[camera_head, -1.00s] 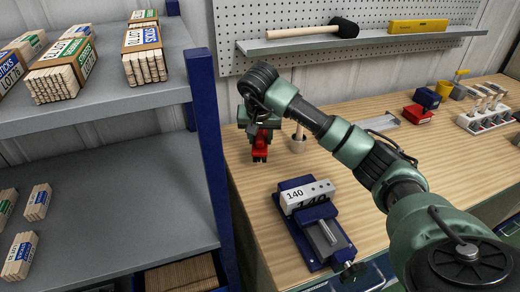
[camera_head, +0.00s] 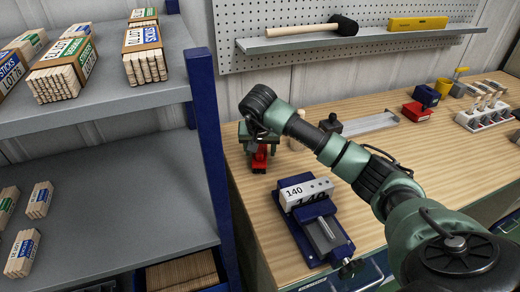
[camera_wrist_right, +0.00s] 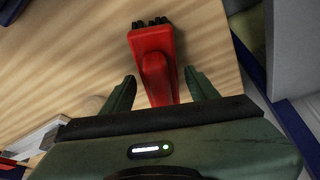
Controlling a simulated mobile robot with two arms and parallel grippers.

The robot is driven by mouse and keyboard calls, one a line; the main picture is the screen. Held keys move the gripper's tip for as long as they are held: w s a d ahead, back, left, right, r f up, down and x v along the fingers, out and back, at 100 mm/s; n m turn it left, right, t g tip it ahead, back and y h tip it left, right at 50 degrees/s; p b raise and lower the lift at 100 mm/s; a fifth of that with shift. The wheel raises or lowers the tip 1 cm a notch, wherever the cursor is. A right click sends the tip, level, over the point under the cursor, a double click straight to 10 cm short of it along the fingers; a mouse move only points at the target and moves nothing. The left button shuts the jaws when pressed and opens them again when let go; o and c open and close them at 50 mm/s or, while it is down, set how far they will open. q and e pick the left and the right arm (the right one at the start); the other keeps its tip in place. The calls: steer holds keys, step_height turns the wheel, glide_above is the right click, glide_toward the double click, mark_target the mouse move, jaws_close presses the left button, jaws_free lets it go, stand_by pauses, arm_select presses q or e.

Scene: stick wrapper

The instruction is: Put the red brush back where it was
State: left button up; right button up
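The red brush (camera_head: 260,158) is at the left end of the wooden workbench, under my right gripper (camera_head: 259,146). In the right wrist view the brush (camera_wrist_right: 152,42) points away from the gripper, with dark bristles at its far end. My right gripper (camera_wrist_right: 160,78) has one finger on each side of the red handle, with narrow gaps showing between the fingers and the handle. The handle's near end is hidden by the gripper body. Whether the brush touches the bench is hard to tell. My left gripper is not in view.
A blue vise (camera_head: 322,238) holding a block marked 140 (camera_head: 306,193) stands in front of the brush. A blue shelf post (camera_head: 208,120) rises close on the left. A metal tray (camera_head: 370,123) lies behind my right arm. Red and blue boxes stand farther right.

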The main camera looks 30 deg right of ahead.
steer(key=shift+r, duration=0.25)
steer(key=shift+s+a+r, duration=0.1)
steer(key=shift+r, duration=0.25)
steer(key=b+v, duration=0.1)
steer(key=v, duration=1)
